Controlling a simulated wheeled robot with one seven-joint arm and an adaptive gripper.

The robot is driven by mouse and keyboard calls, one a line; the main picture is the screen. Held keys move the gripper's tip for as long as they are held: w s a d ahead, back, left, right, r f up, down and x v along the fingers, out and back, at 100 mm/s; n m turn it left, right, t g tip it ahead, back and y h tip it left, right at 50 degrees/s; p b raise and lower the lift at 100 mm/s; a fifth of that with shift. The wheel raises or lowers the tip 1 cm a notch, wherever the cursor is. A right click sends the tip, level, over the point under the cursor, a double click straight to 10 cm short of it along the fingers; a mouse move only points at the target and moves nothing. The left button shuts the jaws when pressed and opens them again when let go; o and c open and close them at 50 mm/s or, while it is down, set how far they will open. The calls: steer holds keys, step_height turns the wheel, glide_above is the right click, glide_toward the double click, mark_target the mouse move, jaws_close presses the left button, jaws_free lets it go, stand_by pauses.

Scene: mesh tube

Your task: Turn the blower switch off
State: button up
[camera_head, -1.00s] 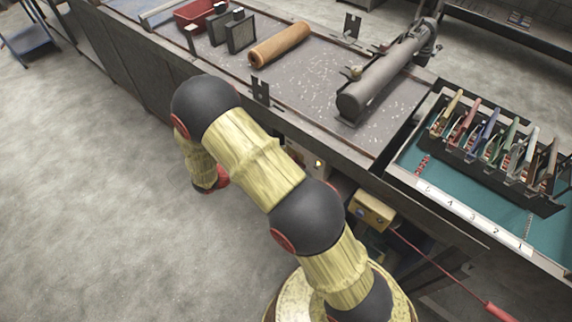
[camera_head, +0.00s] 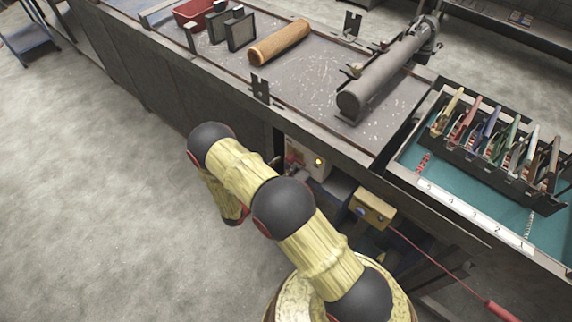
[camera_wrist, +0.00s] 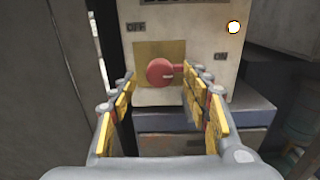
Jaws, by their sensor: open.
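The blower switch is a red knob with a short lever (camera_wrist: 161,72) on a brass plate, seen in the wrist view. It is on a pale switch box (camera_wrist: 183,27), with an OFF label at left and an ON label at right. The lever points right, toward ON, and a lamp (camera_wrist: 233,27) at upper right is lit. The box also shows under the bench in the head view (camera_head: 306,160). My gripper (camera_wrist: 158,88) is open, its fingers on either side of the knob in the picture; the right finger overlaps the lever's end. I cannot tell whether they touch.
A blue-grey case (camera_wrist: 205,125) lies below the switch box. A dark panel (camera_wrist: 50,80) stands close at left. In the head view, a yellow box (camera_head: 374,209) with a red-handled cable hangs to the right. The bench edge (camera_head: 330,143) is above the switch box.

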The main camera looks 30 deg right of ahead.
steer(key=shift+x, duration=1.1)
steer(key=shift+c, duration=1.2)
steer(key=c, duration=0.9)
